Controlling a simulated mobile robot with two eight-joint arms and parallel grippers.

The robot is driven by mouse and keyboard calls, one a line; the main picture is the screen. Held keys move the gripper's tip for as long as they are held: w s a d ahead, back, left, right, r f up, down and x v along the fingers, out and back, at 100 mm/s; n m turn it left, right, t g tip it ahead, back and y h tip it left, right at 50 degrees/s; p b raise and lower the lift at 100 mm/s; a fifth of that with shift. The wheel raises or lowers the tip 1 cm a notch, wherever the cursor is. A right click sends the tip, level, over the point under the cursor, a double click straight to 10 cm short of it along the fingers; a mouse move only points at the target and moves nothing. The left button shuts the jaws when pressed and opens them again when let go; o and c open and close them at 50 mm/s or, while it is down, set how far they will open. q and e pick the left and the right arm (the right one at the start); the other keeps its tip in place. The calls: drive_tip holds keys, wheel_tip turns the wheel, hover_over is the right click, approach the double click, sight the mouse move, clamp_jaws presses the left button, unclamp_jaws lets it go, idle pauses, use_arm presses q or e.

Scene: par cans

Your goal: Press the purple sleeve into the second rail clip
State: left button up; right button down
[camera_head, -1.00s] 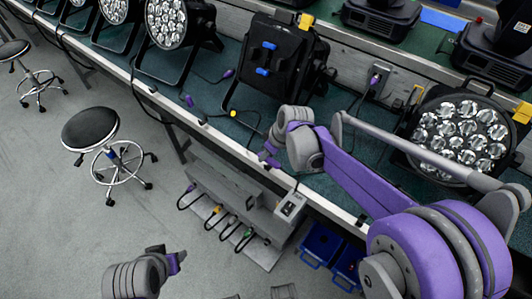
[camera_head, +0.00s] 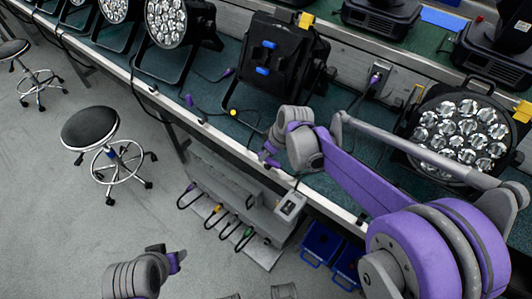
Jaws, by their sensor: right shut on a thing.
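My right gripper (camera_head: 267,158) is at the front edge of the bench, pointing down and left. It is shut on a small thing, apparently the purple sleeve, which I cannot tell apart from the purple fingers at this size. The bench's pale front rail (camera_head: 232,147) runs diagonally under it. Small dark clips sit along the rail, one on the left (camera_head: 203,120) and one on the right (camera_head: 361,219). Any clip under my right gripper is hidden. My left gripper (camera_head: 178,259) is low over the floor, away from the bench; its jaws are too small to read.
A black light (camera_head: 275,60) and a round LED par can (camera_head: 458,135) stand on the bench. A cable with a yellow end (camera_head: 233,112) lies near my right gripper. A grey box (camera_head: 290,205) hangs below the rail. A stool (camera_head: 92,130) stands on open floor.

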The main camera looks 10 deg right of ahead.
drive_tip(key=shift+f+b, duration=0.55)
drive_tip(key=shift+f, duration=0.45)
idle(1.9)
drive_tip(key=shift+s+f, duration=0.15)
drive_tip(key=shift+f, duration=0.2)
idle(0.4)
drive_tip(key=c, duration=0.7)
unclamp_jaws()
drive_tip(key=v, duration=0.3)
drive_tip(key=p+v, duration=0.1)
drive_tip(key=v, duration=0.7)
drive_tip(key=shift+w, duration=0.3)
drive_tip(key=shift+s+p, duration=0.1)
drive_tip(key=shift+p, duration=0.25)
